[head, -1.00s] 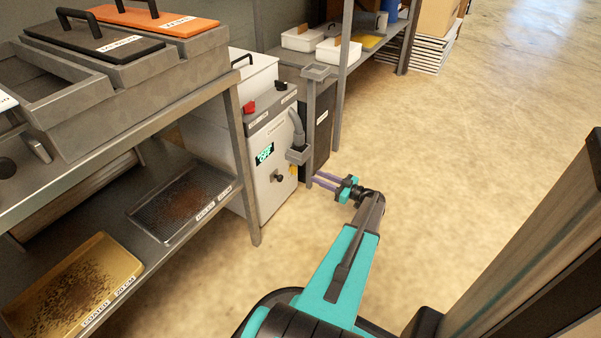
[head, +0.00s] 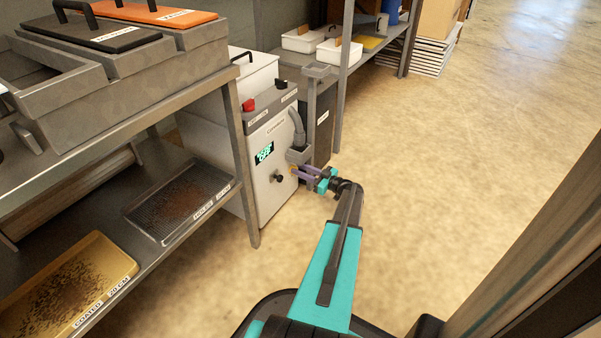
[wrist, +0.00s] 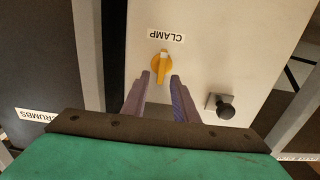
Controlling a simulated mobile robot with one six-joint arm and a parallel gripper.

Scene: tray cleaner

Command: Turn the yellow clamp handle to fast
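The yellow clamp handle (wrist: 160,69) is a small knob on the pale front panel of the machine (wrist: 200,30), beside a label reading CLAMP (wrist: 165,37). In the wrist view it stands just beyond and between the tips of my gripper (wrist: 160,76). My gripper is open, its two purple fingers apart, and they do not appear to touch the handle. In the head view my gripper (head: 297,171) is at the machine's right front edge, and the handle is mostly hidden there by the fingers.
A black knob (wrist: 225,109) sits on the same panel, right of the handle in the wrist view. A dark bin labelled CRUMBS (wrist: 38,117) stands beside the machine. The metal shelf (head: 240,160) is to the left.

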